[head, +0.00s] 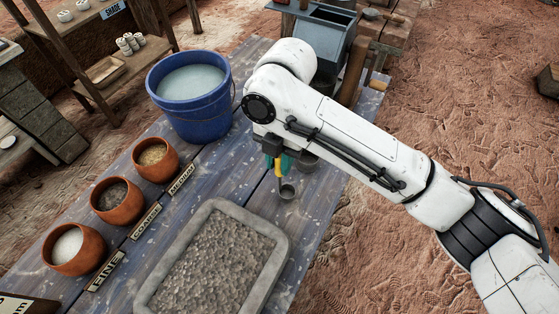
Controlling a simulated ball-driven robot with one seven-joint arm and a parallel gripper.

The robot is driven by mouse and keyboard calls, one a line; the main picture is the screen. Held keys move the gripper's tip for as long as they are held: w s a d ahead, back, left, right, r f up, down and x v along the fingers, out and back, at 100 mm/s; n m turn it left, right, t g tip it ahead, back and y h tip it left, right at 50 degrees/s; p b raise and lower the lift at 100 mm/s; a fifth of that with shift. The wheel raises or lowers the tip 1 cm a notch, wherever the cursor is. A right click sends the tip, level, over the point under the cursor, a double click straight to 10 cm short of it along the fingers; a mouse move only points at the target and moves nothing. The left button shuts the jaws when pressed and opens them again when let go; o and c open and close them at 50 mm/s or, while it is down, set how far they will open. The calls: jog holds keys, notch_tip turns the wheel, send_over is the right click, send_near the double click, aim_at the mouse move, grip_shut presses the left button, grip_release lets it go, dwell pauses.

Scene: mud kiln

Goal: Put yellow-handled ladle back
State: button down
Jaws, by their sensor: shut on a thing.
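The ladle has a yellow handle (278,169) and a small dark grey cup (287,191). My gripper (277,158) is above the table, mostly hidden by my white arm, and is shut on the ladle's handle. The ladle hangs steeply with its cup lowest, to the right of the blue bucket and beyond the grey tray. I cannot tell whether the cup touches the tabletop. Teal parts show beside the handle at the gripper. A grey round vessel (308,162) stands just right of the ladle, partly hidden by my arm.
A blue bucket (204,118) of pale liquid stands on the blue-grey table (224,184). Three clay pots (155,160), (121,202), (70,250) with labels line the left. A stone tray (279,262) of grey gravel fills the front. A grey box-like machine (322,40) stands behind.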

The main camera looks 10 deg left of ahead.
jog(key=shift+f, duration=0.7)
jog(key=shift+f, duration=0.15)
jog(key=c, duration=0.9)
grip_release()
jog(key=shift+c, duration=0.2)
notch_tip(320, 180, up, 12)
jog(key=w, duration=0.1)
jog(key=shift+w+d, duration=0.2)
jog(key=shift+d, duration=0.05)
